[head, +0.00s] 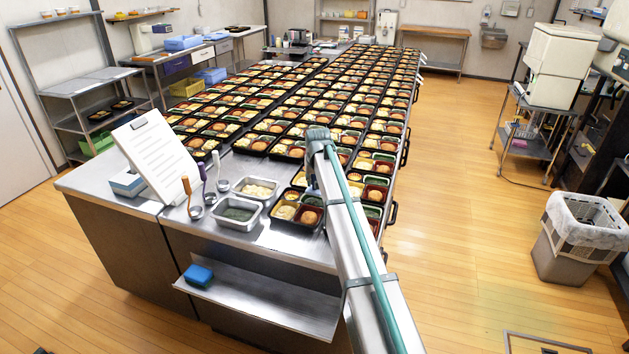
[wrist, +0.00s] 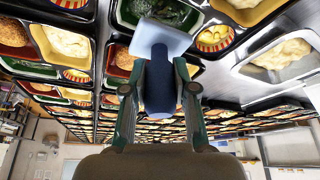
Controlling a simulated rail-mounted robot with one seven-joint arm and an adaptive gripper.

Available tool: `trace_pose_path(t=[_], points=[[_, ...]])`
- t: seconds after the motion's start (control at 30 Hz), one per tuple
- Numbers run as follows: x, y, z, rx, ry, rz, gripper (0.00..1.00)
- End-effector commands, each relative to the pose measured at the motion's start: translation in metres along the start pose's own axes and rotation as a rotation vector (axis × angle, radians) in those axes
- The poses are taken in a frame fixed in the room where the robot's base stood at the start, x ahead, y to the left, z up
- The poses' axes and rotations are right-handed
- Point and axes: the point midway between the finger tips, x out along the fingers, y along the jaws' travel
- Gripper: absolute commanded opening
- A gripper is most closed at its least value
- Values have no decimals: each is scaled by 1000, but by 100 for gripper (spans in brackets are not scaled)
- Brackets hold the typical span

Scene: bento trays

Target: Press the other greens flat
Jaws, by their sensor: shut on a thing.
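In the wrist view my gripper (wrist: 159,84) is shut on the dark blue handle of a press (wrist: 160,38) with a flat, pale plate. The plate is in front of a green compartment holding dark greens (wrist: 178,13), hiding part of them. I cannot tell whether it touches them. Another portion of greens (wrist: 28,68) lies in a compartment at the left. In the head view my arm hides the gripper and press. Greens also show there in a tray right of my arm (head: 373,211).
Rows of filled bento trays (head: 262,143) cover the steel counter. Nearer stand a steel pan of greens (head: 239,212), a pan of pale food (head: 256,188), ladles (head: 195,211) and a clipboard (head: 157,158). A blue sponge (head: 199,276) lies on the lower shelf.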

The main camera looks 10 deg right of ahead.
Motion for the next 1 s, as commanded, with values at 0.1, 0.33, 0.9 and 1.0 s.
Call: trace_pose_path(t=[0.1, 0.33, 0.9, 1.0], points=[[2, 0, 1, 0, 0, 0, 0], [6, 0, 3, 0, 0, 0, 0], [16, 0, 6, 0, 0, 0, 0], [17, 0, 7, 0, 0, 0, 0]])
